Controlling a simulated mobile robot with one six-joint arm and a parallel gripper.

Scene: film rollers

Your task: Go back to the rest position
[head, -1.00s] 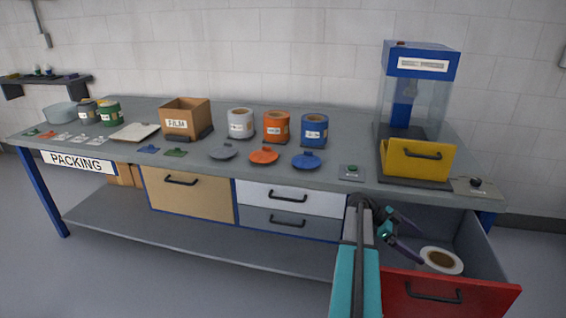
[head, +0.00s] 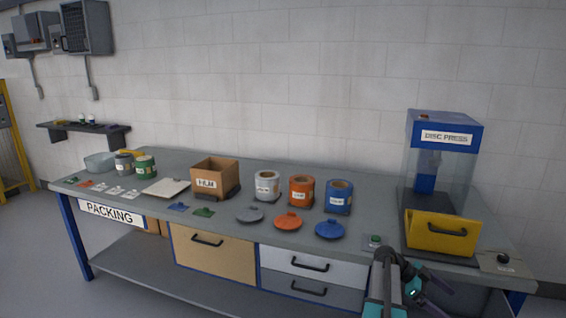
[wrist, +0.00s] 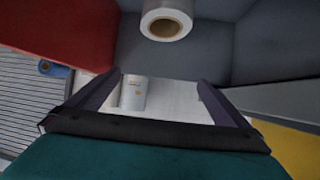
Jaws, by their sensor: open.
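My gripper (head: 428,300) is at the lower right of the head view, in front of the bench's front edge and below the disc press. It also shows in the wrist view (wrist: 160,78), with its two dark fingers spread wide and nothing held between them. A pale roll with a brown core (wrist: 167,24) lies beyond the fingertips, apart from them, inside a grey drawer with a red front (wrist: 65,30). A white shape with a label (wrist: 133,93) shows between the fingers; I cannot tell what it is. Most of the drawer is out of the head view.
The grey bench (head: 335,262) holds a cardboard box (head: 214,172), white (head: 267,187), orange (head: 301,191) and blue (head: 339,197) canisters, and lids in front. The disc press (head: 444,150) with a yellow bin (head: 441,236) stands at the right, close to my arm.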

